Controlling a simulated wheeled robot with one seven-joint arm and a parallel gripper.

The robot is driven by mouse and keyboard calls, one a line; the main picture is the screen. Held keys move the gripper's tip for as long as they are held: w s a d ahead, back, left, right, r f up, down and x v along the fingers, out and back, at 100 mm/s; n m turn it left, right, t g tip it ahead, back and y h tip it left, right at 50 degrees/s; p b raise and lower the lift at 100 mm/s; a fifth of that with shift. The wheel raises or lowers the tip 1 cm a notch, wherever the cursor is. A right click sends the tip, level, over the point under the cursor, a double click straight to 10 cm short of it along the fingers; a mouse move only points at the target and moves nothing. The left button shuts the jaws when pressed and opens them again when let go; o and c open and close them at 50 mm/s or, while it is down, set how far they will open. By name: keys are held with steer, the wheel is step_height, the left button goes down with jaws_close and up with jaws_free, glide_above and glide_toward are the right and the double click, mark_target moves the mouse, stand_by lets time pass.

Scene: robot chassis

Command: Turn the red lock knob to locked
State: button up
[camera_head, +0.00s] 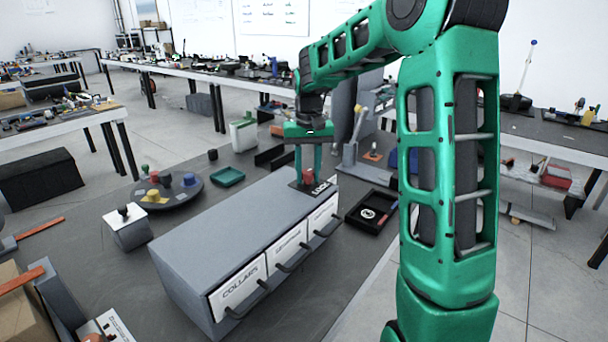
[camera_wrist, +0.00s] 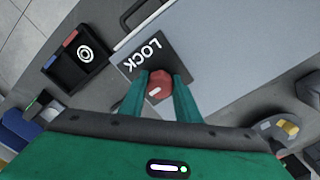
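The red lock knob (camera_wrist: 160,88) sits on a dark plate marked LOCK (camera_wrist: 143,53), on top of the grey drawer cabinet (camera_head: 225,215) near its far right end. The knob also shows in the head view (camera_head: 308,178). A white mark lies on its top, slanted relative to the plate. My gripper (camera_wrist: 161,90) points down over the plate, with one green finger on each side of the knob. It is open. Whether the fingertips touch the knob is not clear. In the head view my gripper (camera_head: 308,170) stands upright above the cabinet's end.
The cabinet front has several labelled drawers with black handles (camera_head: 290,262). A black tray (camera_head: 372,211) lies right of the cabinet.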

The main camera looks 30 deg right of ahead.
steer(key=shift+a, duration=0.3)
steer(key=shift+d, duration=0.2)
steer(key=shift+m, duration=0.4)
steer(key=m, duration=0.3)
steer(key=shift+d+m, duration=0.1)
steer(key=shift+m, duration=0.3)
steer(key=m, duration=0.4)
steer(key=shift+m, duration=0.3)
steer(key=m, duration=0.4)
steer(key=shift+d, duration=0.1)
steer(key=m, duration=0.4)
steer(key=shift+m, duration=0.3)
